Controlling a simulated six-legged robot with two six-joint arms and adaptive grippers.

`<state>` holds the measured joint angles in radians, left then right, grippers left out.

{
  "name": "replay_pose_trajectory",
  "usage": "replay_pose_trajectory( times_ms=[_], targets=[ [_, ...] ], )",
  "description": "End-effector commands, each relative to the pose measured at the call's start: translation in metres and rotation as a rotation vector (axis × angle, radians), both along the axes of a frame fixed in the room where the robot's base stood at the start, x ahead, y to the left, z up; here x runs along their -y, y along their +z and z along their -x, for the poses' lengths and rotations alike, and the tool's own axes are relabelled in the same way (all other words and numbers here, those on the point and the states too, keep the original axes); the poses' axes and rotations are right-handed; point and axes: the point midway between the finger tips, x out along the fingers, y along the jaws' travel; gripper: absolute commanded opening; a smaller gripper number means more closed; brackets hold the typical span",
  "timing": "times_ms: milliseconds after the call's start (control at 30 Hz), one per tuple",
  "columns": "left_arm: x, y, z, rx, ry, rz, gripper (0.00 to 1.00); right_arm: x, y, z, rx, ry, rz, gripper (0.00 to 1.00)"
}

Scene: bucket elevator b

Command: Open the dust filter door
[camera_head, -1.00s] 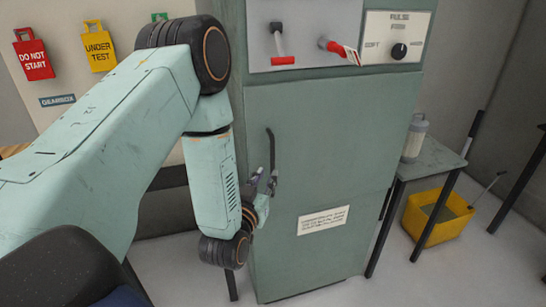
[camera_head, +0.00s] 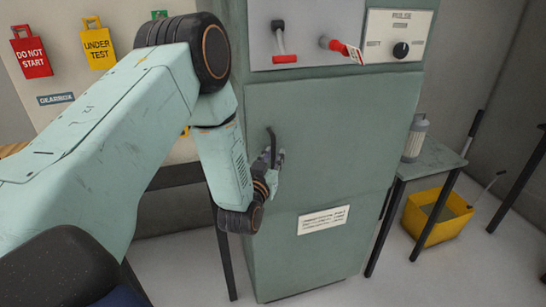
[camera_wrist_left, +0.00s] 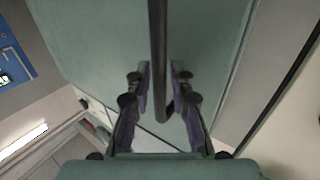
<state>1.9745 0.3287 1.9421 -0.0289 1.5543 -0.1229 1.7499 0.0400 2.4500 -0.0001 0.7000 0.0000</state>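The dust filter door (camera_head: 325,160) is a grey-green cabinet panel and looks closed. Its dark vertical bar handle (camera_head: 272,148) sits near the door's left edge. The handle also runs down the middle of the left wrist view (camera_wrist_left: 158,50), with its end between the fingers. My left gripper (camera_head: 275,160) is at the lower part of the handle. In the left wrist view its two fingers (camera_wrist_left: 160,88) stand apart on either side of the bar, with narrow gaps showing. The door behind the fingers is partly hidden. My right gripper is not in view.
Above the door is a panel with red-handled levers (camera_head: 340,47) and a dial (camera_head: 401,50). To the right are a side table (camera_head: 435,158) with a grey canister (camera_head: 415,138) and a yellow bin (camera_head: 435,218). Tags hang on the left wall. The floor before the door looks clear.

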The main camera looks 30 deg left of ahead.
Motion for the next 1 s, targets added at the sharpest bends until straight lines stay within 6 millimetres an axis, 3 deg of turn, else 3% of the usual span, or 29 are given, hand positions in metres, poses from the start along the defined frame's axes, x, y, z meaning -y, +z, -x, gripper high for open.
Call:
replay_pose_trajectory(
  times_ms=[100, 367, 1000],
  targets=[
    [0.0002, -0.0001, -0.0001, 0.000, 0.000, 0.000, 0.22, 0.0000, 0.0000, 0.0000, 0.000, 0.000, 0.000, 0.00],
    [-0.0001, -0.0002, 0.0002, -0.001, 0.001, 0.000, 0.00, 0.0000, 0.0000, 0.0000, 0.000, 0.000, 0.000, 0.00],
    [-0.0004, -0.0006, 0.0006, -0.002, 0.002, 0.001, 0.00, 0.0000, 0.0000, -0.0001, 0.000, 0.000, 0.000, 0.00]
  ],
)
